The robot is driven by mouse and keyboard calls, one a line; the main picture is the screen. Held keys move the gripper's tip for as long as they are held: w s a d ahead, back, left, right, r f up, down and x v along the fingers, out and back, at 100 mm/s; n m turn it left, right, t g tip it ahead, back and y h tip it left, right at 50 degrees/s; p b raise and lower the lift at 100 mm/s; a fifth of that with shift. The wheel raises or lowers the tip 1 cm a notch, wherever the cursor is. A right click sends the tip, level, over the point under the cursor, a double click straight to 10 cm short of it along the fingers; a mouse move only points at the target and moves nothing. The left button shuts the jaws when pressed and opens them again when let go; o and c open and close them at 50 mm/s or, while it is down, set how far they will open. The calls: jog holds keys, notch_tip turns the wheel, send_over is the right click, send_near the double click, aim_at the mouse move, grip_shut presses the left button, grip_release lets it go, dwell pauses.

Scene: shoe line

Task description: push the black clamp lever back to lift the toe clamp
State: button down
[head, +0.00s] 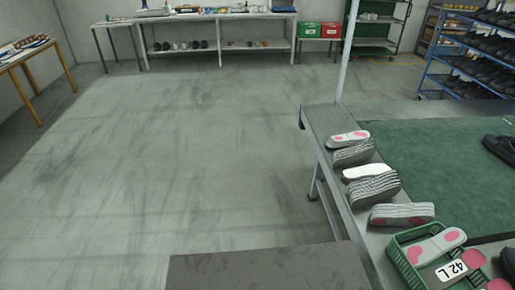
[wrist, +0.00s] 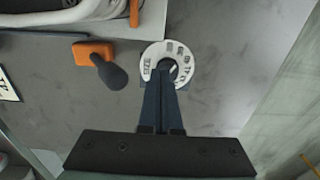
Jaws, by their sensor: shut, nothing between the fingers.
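My gripper (wrist: 168,74) shows in the wrist view, its two dark fingers shut together with nothing between them. The fingertips overlap the middle of a white round ring with dark marks (wrist: 181,52); I cannot tell whether they touch it. No black clamp lever or toe clamp can be made out for certain in either view. Left of the ring is an orange block (wrist: 92,50) with a dark rounded paddle-like piece (wrist: 113,76) beside it; I cannot tell what it is. My gripper does not show in the head view.
In the wrist view, a white edged body (wrist: 150,27) fills the upper left over the grey surface (wrist: 232,50). In the head view, a bench (head: 321,122) holds striped sole stacks and a green crate (head: 398,262). A green mat (head: 425,150) lies beside it. The left floor is clear.

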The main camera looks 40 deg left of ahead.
jog(key=shift+w+d, duration=1.1)
jog(key=shift+w, duration=0.15)
jog(key=shift+d, duration=0.1)
jog(key=shift+s+a+p, duration=0.35)
jog(key=shift+s+a, duration=0.1)
jog(key=shift+a, duration=0.05)
jog(key=shift+s+r, duration=0.1)
jog(key=shift+r, duration=0.1)
notch_tip(320, 180, up, 9)
jog(key=p, duration=0.9)
jog(key=shift+f, duration=0.15)
jog(key=shift+a, duration=0.1)
